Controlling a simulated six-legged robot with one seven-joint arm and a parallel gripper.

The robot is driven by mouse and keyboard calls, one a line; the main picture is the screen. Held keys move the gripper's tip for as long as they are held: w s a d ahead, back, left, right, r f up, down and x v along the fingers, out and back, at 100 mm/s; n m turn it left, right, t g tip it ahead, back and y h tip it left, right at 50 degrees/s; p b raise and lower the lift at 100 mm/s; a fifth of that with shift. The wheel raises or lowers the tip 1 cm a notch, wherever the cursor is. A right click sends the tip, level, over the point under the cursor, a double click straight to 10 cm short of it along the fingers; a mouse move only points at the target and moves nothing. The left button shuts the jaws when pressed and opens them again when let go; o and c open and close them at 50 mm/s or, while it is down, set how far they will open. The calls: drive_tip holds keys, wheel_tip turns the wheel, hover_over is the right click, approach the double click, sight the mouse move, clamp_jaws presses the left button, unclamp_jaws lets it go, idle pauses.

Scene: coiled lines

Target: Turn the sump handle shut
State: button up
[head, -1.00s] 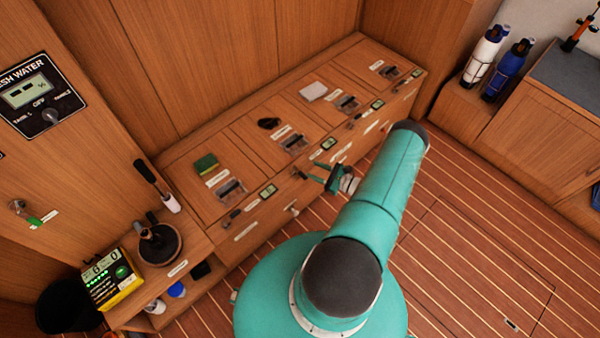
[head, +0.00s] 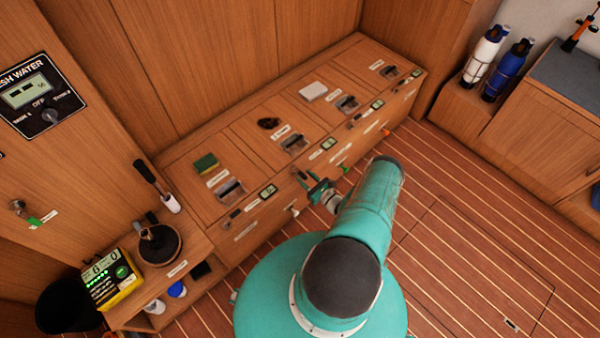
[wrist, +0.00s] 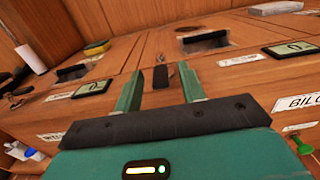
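My gripper (head: 319,188) is at the front of the long wooden locker. In the wrist view its two green fingers (wrist: 158,82) are apart, with nothing held. A small dark lever (wrist: 160,77) on the locker front stands in the gap between the fingertips; I cannot tell whether they touch it. Part of this lever shows in the head view (head: 300,177). No readable label marks which handle is the sump one. A green handle (wrist: 302,146) sits below a label starting "BILG" at the right of the wrist view. It also shows in the head view (head: 343,169).
The locker top (head: 258,155) holds a sponge (head: 206,163), a dark lump (head: 268,123) and a white block (head: 313,91). Small displays (head: 268,191) line its front edge. A white handle (head: 293,209) and an orange handle (head: 385,131) jut from the front. The plank floor (head: 460,220) is clear at right.

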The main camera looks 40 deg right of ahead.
sight(299, 171)
drive_tip(key=shift+w, duration=2)
clamp_jaws()
